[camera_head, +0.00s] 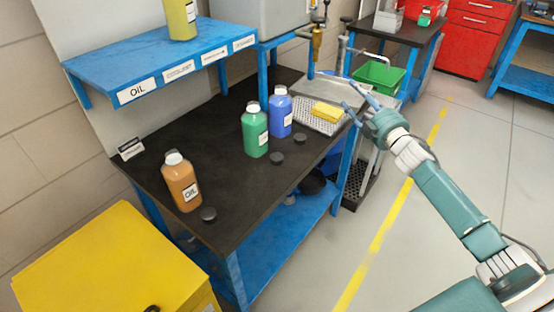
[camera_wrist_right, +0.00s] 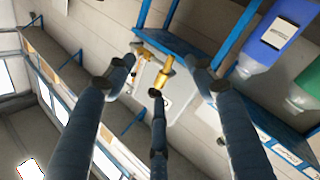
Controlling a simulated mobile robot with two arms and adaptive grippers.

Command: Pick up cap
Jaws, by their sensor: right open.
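Three dark round caps lie on the black worktop (camera_head: 130,165): a cap (camera_head: 208,214) by the orange-brown oil bottle (camera_head: 181,182), a cap (camera_head: 277,159) by the green bottle (camera_head: 255,130), and a cap (camera_head: 300,138) by the blue bottle (camera_head: 280,112). The bottles stand upright. My right gripper (camera_head: 354,98) is open and empty, beyond the right edge of the worktop and apart from the caps. Its spread fingers (camera_wrist_right: 162,78) show in the right wrist view, with the blue bottle (camera_wrist_right: 275,32) and green bottle (camera_wrist_right: 307,88) at the right; no cap shows there. My left gripper is out of view.
A yellow sponge-like block (camera_head: 326,112) lies on a perforated grey tray (camera_head: 312,122) near my right gripper. A blue shelf (camera_head: 150,65) overhangs the worktop's back. A yellow cabinet (camera_head: 110,262) stands at front left. A green bin (camera_head: 378,76) is behind. The floor at right is open.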

